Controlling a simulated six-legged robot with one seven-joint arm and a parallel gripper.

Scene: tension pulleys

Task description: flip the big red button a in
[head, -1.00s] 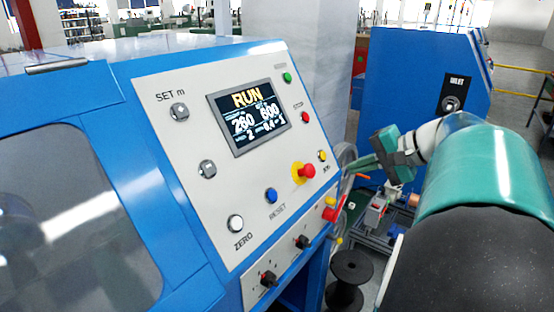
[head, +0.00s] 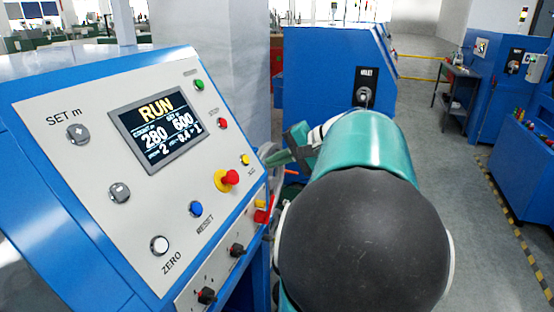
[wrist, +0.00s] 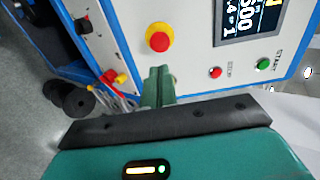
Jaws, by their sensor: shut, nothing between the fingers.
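The big red button (head: 231,177) is a red mushroom knob on a yellow base, on the lower right of the white control panel (head: 110,230). In the wrist view the red button (wrist: 158,41) is just beyond my fingertips, at the upper middle. My gripper (head: 274,160) is green and sits right of the panel's edge in the head view, apart from the button. In the wrist view my gripper (wrist: 158,72) points toward the panel, its fingers together and empty. My arm hides part of the gripper in the head view.
The panel has a screen (head: 158,131) reading RUN, a small red button (head: 222,123), a green button (head: 199,85), a yellow button (head: 245,160) and a blue button (head: 196,209). Another blue cabinet (head: 325,75) stands behind.

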